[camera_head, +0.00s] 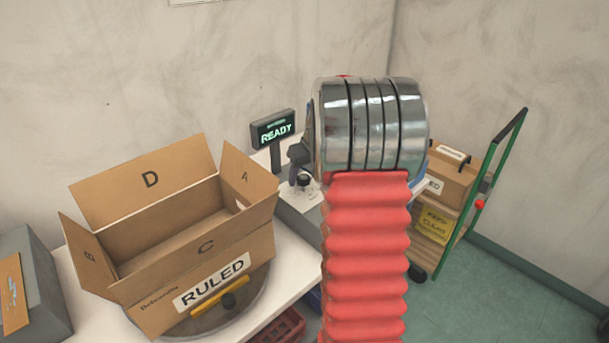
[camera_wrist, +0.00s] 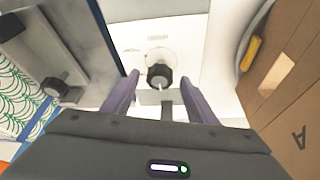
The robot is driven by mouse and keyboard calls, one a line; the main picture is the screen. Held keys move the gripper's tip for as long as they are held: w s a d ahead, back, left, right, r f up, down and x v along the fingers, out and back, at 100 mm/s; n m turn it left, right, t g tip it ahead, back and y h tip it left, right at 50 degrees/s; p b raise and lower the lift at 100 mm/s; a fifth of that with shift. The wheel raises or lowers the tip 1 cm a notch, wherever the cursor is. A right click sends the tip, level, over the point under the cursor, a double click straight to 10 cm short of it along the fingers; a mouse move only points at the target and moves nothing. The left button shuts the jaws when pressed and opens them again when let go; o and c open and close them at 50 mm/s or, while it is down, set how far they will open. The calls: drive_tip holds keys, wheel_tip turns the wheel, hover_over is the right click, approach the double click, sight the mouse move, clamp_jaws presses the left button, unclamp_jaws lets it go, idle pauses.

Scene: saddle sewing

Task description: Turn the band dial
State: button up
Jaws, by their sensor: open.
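A black dial (camera_wrist: 159,76) with a white pointer line sits on a pale panel in the wrist view. A second dark knob (camera_wrist: 55,88) sits on a grey part at the left of the wrist view. In the head view my arm hides much of the machine.
A screen reading READY (camera_head: 273,129) stands behind the machine. An open cardboard box (camera_head: 150,290) marked RULED sits on a round turntable (camera_head: 262,280) at left; the box's side also fills the wrist view's right (camera_wrist: 290,110). A green-framed cart (camera_head: 487,175) stands at right.

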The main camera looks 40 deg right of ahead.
drive_tip(key=shift+c, duration=0.3)
drive_tip(key=c, duration=1)
drive_tip(key=shift+m, duration=0.5)
drive_tip(key=shift+w+a+m+g+h, duration=0.15)
drive_tip(key=shift+m+g+h, duration=0.3)
drive_tip(key=shift+m, duration=0.95)
drive_tip(key=shift+a+m+g+h, duration=0.15)
drive_tip(key=shift+m+h, duration=0.5)
drive_tip(key=shift+m, duration=0.75)
drive_tip(key=shift+w+m+g+h, duration=0.1)
drive_tip(key=shift+m+g+h, duration=0.25)
drive_tip(key=shift+m, duration=0.95)
drive_tip(key=shift+m+g+h, duration=0.15)
drive_tip(key=shift+m+g, duration=0.3)
drive_tip(key=shift+m, duration=0.85)
drive_tip(key=o, duration=1.1)
drive_tip(key=shift+c, duration=0.2)
